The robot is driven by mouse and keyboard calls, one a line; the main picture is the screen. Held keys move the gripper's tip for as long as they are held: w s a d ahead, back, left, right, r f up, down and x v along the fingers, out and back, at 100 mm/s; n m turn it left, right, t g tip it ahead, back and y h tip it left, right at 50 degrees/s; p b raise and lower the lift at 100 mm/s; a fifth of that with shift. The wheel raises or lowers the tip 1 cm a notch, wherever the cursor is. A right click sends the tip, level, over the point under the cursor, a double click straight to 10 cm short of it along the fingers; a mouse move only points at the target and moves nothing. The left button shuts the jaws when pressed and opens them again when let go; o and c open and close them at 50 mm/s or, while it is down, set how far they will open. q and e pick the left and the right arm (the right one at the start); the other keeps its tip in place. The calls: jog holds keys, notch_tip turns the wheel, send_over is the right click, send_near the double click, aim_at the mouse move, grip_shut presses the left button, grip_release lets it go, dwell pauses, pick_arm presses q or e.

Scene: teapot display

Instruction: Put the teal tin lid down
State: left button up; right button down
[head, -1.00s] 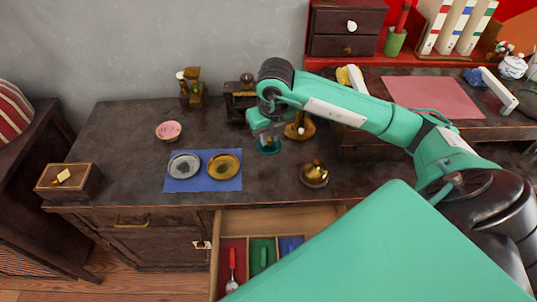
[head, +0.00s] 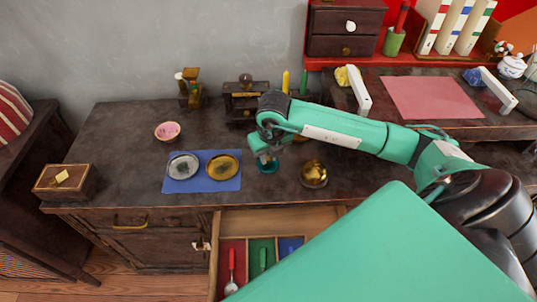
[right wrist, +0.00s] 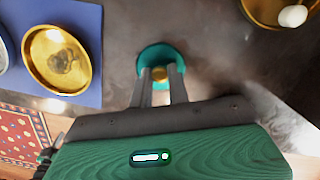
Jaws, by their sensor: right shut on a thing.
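The teal tin lid (head: 267,166) is a small round teal disc, partly covered by my right gripper in the head view. In the right wrist view the lid (right wrist: 155,58) has a gold knob (right wrist: 162,74). My right gripper (head: 266,155) is shut on the lid by this knob, its two fingers on either side in the right wrist view (right wrist: 160,80). The lid is over the dark cabinet top, right of the blue mat; I cannot tell whether it touches the surface. My left gripper is not in view.
A blue mat (head: 203,187) holds a silver dish (head: 182,167) and a gold dish (head: 223,167). A round gold object (head: 314,174) stands to the right of the lid. A pink bowl (head: 168,131) is further left. An open drawer (head: 280,220) is below the front edge.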

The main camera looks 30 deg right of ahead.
aim_at(271, 167)
jog(key=c, duration=1.3)
grip_release()
jog(key=shift+c, duration=0.2)
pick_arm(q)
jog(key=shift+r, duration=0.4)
